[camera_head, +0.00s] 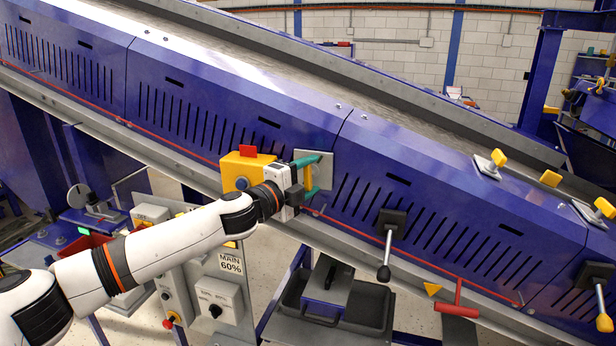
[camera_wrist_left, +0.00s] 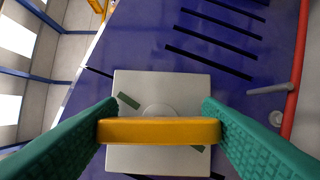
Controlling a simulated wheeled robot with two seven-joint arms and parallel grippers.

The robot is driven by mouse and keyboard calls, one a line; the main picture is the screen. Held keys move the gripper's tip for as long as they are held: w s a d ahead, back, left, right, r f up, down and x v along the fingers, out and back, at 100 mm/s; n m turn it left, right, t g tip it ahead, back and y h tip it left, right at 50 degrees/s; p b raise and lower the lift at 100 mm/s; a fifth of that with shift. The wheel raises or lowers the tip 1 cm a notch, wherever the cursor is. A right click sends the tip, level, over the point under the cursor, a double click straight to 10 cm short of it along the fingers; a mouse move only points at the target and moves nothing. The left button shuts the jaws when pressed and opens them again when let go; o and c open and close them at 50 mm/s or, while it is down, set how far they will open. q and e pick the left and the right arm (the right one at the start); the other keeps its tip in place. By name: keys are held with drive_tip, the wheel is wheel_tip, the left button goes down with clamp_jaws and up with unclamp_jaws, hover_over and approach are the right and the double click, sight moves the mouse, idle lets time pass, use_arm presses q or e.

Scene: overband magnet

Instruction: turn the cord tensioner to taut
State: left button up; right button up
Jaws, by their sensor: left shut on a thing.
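A yellow bar handle, which I take to be the cord tensioner (camera_head: 309,178), stands on a square grey plate (camera_head: 327,160) on the blue conveyor side. In the left wrist view the bar (camera_wrist_left: 160,131) lies level across the picture, in front of the plate (camera_wrist_left: 155,82) and its round hub. Two dark green marks on the plate lie on a slant, out of line with the bar. My left gripper (camera_head: 304,165) has its green fingers at both ends of the bar and is shut on it; it also shows in the left wrist view (camera_wrist_left: 160,130). My right gripper is not in view.
A yellow box (camera_head: 243,170) with a red flag sits just left of my gripper. A red cord (camera_head: 400,251) runs along the conveyor's lower edge. A black-ended lever (camera_head: 385,258) and a red T-handle (camera_head: 458,301) are to the right. A control panel (camera_head: 216,290) stands below.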

use_arm(q)
drive_tip(key=m+g+y, duration=0.1)
drive_tip(key=m, duration=0.3)
drive_tip(key=shift+f+m+g+y, duration=0.1)
drive_tip(key=shift+m+g+y, duration=0.25)
drive_tip(key=shift+m, duration=0.35)
drive_tip(key=o, duration=1)
drive_tip(key=b+v, duration=0.3)
drive_tip(key=v, duration=0.9)
drive_tip(key=shift+s+d, duration=0.1)
drive_tip(key=shift+d, duration=0.05)
